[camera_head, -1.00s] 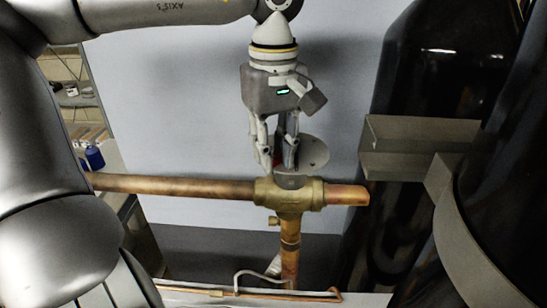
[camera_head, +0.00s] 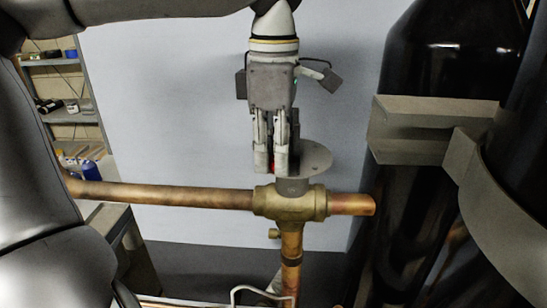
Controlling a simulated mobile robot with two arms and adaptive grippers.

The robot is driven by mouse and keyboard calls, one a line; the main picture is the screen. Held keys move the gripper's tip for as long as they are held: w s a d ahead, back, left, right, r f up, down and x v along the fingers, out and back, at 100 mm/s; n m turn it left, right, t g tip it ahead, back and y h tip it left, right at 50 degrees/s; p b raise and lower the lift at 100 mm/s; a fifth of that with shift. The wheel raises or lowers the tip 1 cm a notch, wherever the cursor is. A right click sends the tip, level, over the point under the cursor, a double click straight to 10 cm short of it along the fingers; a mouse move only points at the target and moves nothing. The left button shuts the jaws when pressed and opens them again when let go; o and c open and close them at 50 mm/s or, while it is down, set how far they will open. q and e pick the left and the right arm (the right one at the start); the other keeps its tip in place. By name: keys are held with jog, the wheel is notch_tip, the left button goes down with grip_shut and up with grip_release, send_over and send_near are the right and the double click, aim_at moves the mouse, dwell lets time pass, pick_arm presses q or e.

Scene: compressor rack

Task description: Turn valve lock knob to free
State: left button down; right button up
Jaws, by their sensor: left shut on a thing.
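The valve (camera_head: 290,204) is a brass body on a copper pipe, with a grey stem on top. A round grey plate (camera_head: 315,158) sits above the stem, behind and to the right of my fingers. My left gripper (camera_head: 273,170) points straight down above the valve, its fingers close together at the left part of the plate. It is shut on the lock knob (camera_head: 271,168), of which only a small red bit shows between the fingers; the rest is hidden. My right gripper is not in view.
A copper pipe (camera_head: 165,195) runs left from the valve and another goes down. Large black cylinders (camera_head: 440,60) with a grey bracket (camera_head: 415,125) stand close on the right. Shelves (camera_head: 75,115) with small items are at the far left. A plain grey panel (camera_head: 170,110) lies behind.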

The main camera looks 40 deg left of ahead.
pick_arm(q)
jog(key=n+b, duration=0.1)
jog(key=n, duration=0.4)
jog(key=shift+b, duration=0.3)
jog(key=shift+n, duration=1.2)
jog(key=shift+b, duration=0.3)
jog(key=shift+r+n, duration=0.1)
jog(key=shift+n, duration=0.2)
jog(key=c, duration=1.3)
grip_release()
jog(key=shift+o, duration=0.2)
notch_tip(320, 180, up, 12)
